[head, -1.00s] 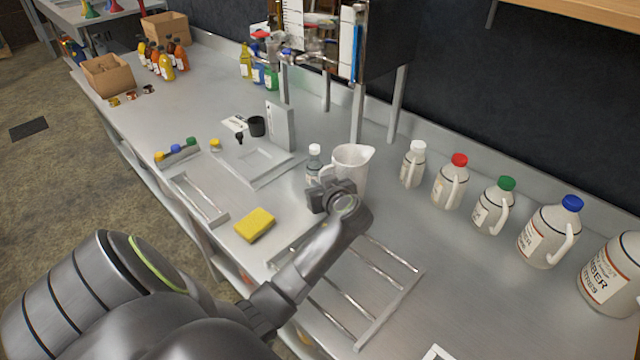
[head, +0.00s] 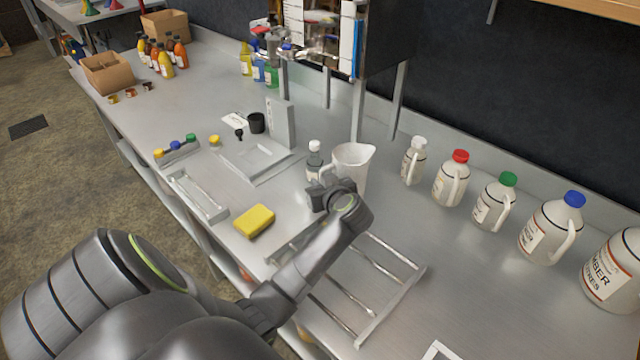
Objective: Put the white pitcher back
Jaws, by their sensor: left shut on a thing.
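The white pitcher (head: 353,162) is upright near the middle of the steel counter, with its spout pointing right. My left gripper (head: 328,190) is at the pitcher's near left side, shut on it. The wrist hides the lower part of the pitcher, so I cannot tell whether its base touches the counter. My right gripper is not in view.
Several jugs (head: 452,180) line the back right. Counter between rack and jugs is clear.

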